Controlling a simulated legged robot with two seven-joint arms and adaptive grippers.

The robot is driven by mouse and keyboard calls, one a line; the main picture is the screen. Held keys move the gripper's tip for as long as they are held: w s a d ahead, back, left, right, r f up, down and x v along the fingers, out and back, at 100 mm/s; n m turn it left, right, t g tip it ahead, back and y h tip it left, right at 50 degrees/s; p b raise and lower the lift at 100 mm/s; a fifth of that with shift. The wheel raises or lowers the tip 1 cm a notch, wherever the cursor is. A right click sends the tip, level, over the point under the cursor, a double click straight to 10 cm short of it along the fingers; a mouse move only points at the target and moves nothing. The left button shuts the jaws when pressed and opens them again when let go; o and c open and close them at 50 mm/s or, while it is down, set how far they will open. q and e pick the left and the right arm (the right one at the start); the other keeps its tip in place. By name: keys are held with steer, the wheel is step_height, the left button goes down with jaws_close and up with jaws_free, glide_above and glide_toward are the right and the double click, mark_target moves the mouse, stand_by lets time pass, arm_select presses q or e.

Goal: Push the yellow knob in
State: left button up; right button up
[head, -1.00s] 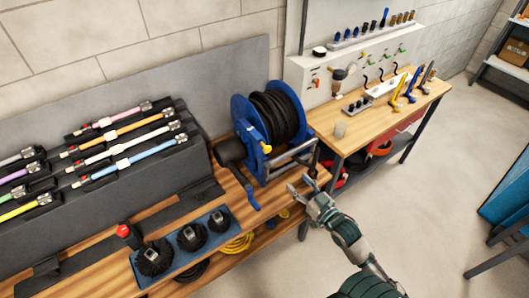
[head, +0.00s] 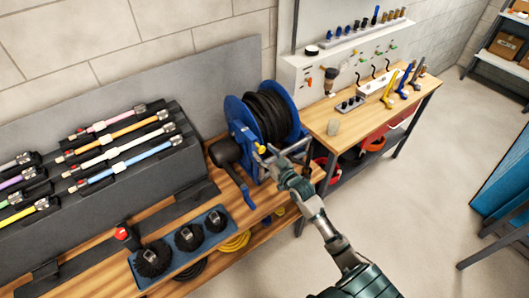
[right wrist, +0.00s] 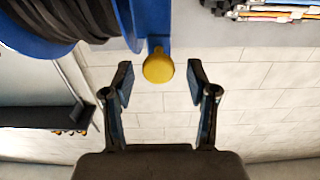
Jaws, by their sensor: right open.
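The yellow knob (head: 261,148) is on the side of the blue hose reel (head: 236,107), which holds a coiled black hose. My right gripper (head: 266,155) is right by the knob in the head view. In the right wrist view the round yellow knob (right wrist: 158,68) shows between the two spread fingertips of the right gripper (right wrist: 160,82), with a gap on each side. The gripper is open and holds nothing. I cannot tell whether it touches the knob. My left gripper is not in view.
A black crank arm with a blue handle (head: 247,196) hangs left of the knob. A rack of coloured rods (head: 110,160) and a blue tray of round black brushes (head: 174,262) lie left. A second workbench (head: 347,134) with tools stands right. Open floor lies at right.

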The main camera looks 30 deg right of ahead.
mark_target(259, 147)
steer(key=shift+d, duration=0.15)
steer(key=c, duration=0.5)
jaws_close()
steer(key=shift+w+r, duration=0.1)
steer(key=shift+w, duration=1)
steer(key=shift+o, duration=1.4)
jaws_free()
steer(key=shift+o, duration=1.1)
steer(key=shift+w, duration=0.2)
